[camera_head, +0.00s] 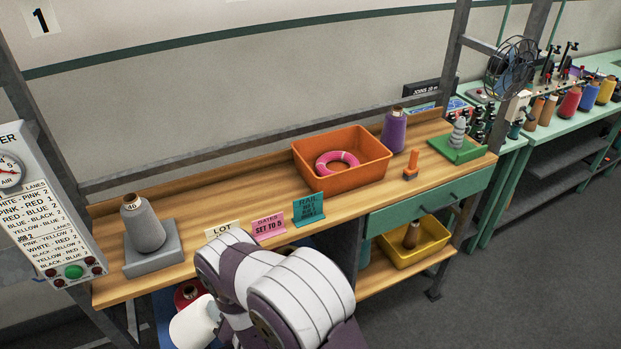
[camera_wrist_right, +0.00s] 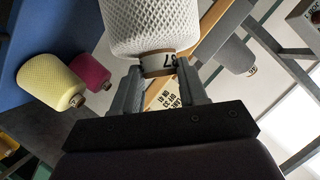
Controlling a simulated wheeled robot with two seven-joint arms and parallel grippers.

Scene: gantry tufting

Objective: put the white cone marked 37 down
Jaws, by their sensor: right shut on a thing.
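In the right wrist view, my right gripper (camera_wrist_right: 162,88) is shut on the narrow tube end of the white cone (camera_wrist_right: 150,25). The cone's white netted body extends out beyond the fingers. A mark on the tube's pale band shows upside down, and its digits are hard to read. In the head view, my right arm fills the bottom middle in front of the bench (camera_head: 258,206); I cannot make out its fingers there. My left gripper is not in view.
A grey cone marked 40 (camera_head: 142,225) stands on a grey block (camera_head: 153,262) at the bench's left. An orange bin (camera_head: 345,180) holds a pink ring. Small signs line the front edge. Yellow (camera_wrist_right: 50,86) and magenta (camera_wrist_right: 91,72) cones show in the wrist view.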

